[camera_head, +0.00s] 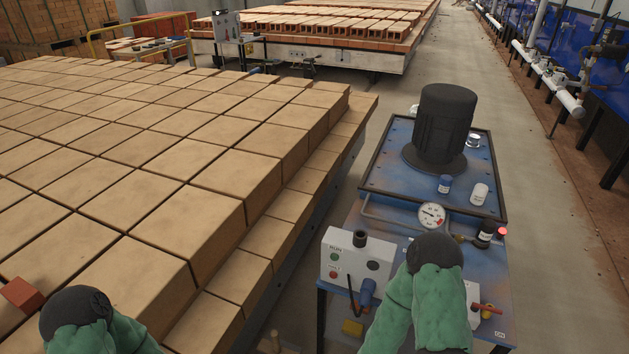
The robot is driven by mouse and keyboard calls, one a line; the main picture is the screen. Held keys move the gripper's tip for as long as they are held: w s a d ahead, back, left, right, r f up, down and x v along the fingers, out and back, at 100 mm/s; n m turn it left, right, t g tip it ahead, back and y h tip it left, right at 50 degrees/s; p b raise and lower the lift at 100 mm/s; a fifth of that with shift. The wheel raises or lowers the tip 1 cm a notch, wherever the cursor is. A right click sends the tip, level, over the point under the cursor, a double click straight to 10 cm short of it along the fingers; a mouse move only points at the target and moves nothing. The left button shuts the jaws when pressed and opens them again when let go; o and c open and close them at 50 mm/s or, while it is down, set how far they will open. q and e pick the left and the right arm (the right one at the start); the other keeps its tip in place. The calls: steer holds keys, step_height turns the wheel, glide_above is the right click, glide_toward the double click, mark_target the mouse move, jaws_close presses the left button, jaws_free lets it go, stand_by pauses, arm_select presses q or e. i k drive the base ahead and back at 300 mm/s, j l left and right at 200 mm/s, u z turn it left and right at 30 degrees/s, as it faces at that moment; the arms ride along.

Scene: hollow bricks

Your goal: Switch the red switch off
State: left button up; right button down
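A blue machine (378,262) stands right of the brick stack. A small red lever-like handle (487,308) sticks out on its lower front right, just right of my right arm. I take it for the red switch; a small label below it seems to read ON. My green-sleeved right arm (425,300) covers part of the panel beside the handle. My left arm (95,335) is at the bottom left, over the bricks. Neither gripper's fingers can be made out.
A grey control box (345,262) with small buttons sits left of my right arm. A gauge (432,215), a red-topped fitting (502,232) and a black motor (440,125) are on the machine. Stacked bricks (150,165) fill the left. Floor (550,230) is clear at right.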

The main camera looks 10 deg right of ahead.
mark_target(474, 308)
steer(key=z, duration=1.75)
